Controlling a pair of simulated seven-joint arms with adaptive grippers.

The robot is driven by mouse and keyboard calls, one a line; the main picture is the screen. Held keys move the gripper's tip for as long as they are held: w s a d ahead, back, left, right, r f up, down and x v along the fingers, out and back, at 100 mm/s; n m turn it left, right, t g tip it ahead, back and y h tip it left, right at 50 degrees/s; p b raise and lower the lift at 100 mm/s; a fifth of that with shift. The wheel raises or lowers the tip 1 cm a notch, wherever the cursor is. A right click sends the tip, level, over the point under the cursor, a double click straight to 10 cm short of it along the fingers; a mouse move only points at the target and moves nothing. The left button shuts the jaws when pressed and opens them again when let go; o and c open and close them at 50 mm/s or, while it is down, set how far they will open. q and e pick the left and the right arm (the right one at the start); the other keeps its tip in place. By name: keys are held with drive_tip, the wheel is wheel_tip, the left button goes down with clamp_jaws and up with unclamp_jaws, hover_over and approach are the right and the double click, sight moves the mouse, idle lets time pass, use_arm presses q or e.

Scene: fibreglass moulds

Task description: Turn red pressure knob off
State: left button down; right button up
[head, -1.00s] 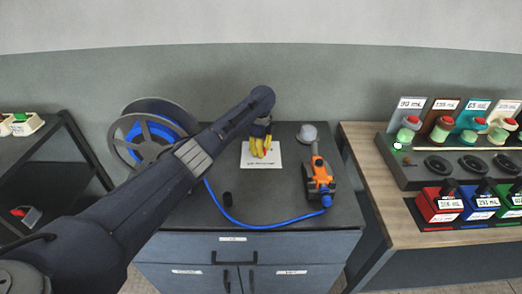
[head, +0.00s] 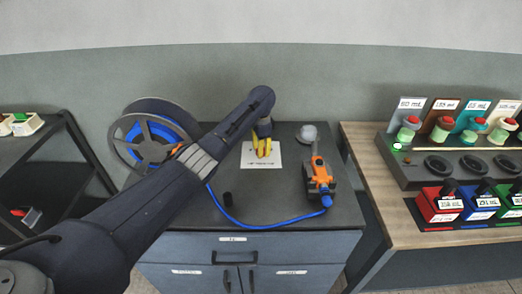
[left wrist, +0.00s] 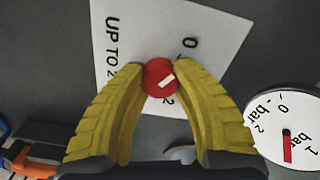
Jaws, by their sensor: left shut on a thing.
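The red pressure knob (left wrist: 159,76) is round with a short white mark and sits over a white label card (left wrist: 215,25) printed with "0", "2" and "UP TO 2". In the left wrist view, my left gripper (left wrist: 160,80) has its yellow fingertips closed on opposite sides of the knob. In the head view, my left gripper (head: 263,148) points down over the white card (head: 246,158), and its fingers hide the knob. A round white gauge (left wrist: 290,131) marked in bar has a red needle. My right gripper is not in view.
An orange tool (head: 319,172) with a blue hose (head: 262,226) stands right of the card on the dark cabinet top (head: 290,208). A hose reel (head: 150,140) stands behind my left arm. A wooden bench (head: 400,225) is at right.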

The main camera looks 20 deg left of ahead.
use_arm(q)
drive_tip(key=shift+n, duration=0.5)
drive_tip(key=c, duration=0.9)
unclamp_jaws()
drive_tip(key=shift+r, duration=0.1)
wheel_tip(320, 180, up, 12)
drive_tip(key=shift+f, duration=0.1)
